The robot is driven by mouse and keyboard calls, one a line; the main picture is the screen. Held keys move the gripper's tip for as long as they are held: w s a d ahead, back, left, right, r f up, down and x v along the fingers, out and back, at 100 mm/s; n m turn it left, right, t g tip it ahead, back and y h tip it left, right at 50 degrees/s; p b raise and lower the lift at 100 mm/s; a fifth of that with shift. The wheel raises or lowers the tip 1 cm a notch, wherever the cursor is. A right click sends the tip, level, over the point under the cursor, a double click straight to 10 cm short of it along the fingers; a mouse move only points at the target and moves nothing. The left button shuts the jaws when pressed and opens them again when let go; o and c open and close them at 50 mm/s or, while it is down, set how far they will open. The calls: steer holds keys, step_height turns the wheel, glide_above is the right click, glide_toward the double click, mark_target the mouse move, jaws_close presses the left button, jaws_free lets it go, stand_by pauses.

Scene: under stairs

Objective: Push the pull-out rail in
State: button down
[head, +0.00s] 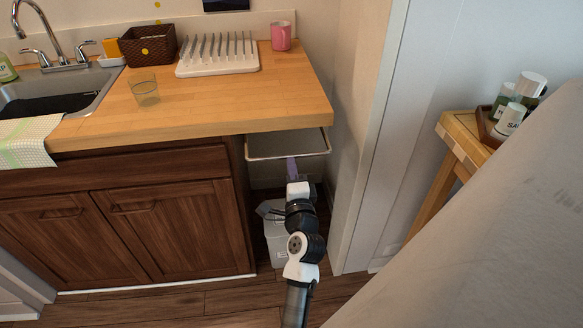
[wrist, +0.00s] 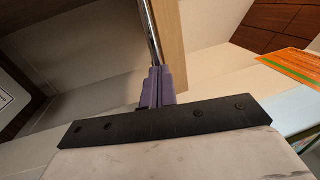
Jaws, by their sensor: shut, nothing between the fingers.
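The pull-out rail (head: 286,157) shows in the head view as a thin metal frame jutting out under the right end of the wooden counter. In the wrist view a shiny metal bar of the rail (wrist: 150,32) runs up from just beyond the fingertips. My gripper (head: 292,162) is at the front of the rail, its purple fingers shut with nothing between them. The shut fingers also show in the wrist view (wrist: 158,76), close to the bar's near end. I cannot tell whether they touch it. My arm hides part of the space below.
The wooden counter (head: 220,103) overhangs the rail, with a dark cabinet (head: 150,215) on the left and a wall (head: 352,120) close on the right. Grey boxes (head: 277,235) stand on the floor below. A draped grey surface (head: 480,240) fills the lower right.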

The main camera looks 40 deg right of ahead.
steer(key=shift+w, duration=0.1)
steer(key=f+b+x, duration=0.1)
steer(key=x, duration=0.4)
steer(key=f+b+x, duration=0.1)
steer(key=b+x, duration=0.1)
steer(key=x, duration=0.4)
steer(key=f+b+x, duration=0.1)
steer(key=x, duration=0.5)
steer(key=shift+w+d+r, duration=0.1)
steer(key=shift+w, duration=0.45)
